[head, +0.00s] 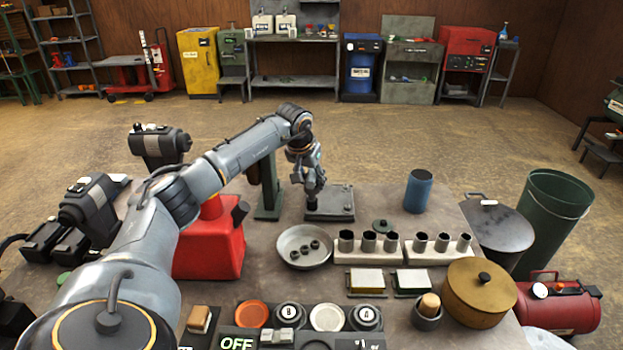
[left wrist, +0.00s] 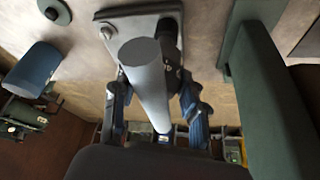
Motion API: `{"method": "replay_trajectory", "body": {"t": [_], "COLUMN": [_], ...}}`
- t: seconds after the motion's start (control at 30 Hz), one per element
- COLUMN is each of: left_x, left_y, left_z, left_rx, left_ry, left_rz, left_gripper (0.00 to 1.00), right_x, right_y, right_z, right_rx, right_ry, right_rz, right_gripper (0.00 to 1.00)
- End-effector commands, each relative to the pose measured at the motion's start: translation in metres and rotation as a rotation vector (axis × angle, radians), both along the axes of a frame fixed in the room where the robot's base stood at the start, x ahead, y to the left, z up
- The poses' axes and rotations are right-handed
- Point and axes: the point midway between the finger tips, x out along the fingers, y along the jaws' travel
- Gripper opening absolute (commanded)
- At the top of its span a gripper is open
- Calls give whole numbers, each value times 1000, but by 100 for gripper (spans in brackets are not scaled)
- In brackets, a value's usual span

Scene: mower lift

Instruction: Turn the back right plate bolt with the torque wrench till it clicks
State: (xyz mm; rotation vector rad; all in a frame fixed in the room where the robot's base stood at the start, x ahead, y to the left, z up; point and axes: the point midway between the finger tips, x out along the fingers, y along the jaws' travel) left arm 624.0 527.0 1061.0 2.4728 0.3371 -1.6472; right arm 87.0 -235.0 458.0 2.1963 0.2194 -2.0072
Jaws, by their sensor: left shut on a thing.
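My left gripper (head: 316,186) is over the left part of the flat grey plate (head: 338,202) on the bench. In the left wrist view, its fingers (left wrist: 155,115) are closed around a pale grey cylinder (left wrist: 150,80), which looks like the torque wrench. The cylinder points toward the plate (left wrist: 118,22). A dark round part (head: 311,208) stands at the plate's front left corner, below the gripper. Bolt heads show on the plate, one of them in the wrist view (left wrist: 107,32). The cylinder and fingers hide part of the plate. I cannot tell whether the wrench touches a bolt. My right gripper is not in view.
A dark green post (head: 268,188) stands close to the left of the plate. A blue can (head: 419,190) is to the right. A metal bowl of nuts (head: 306,247) and socket racks (head: 372,254) lie in front. A red can (head: 208,248) stands beneath my left arm.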

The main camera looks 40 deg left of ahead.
Motion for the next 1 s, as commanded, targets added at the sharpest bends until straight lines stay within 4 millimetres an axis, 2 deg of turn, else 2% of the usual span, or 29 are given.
{"method": "replay_trajectory", "body": {"t": [1.0], "left_x": [2], "left_y": [0], "left_z": [34], "left_rx": [0], "left_ry": [-9], "left_rz": [0], "left_gripper": [0], "right_x": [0], "right_y": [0], "right_z": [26], "right_rx": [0], "right_ry": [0], "right_rz": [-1], "right_gripper": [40]}}
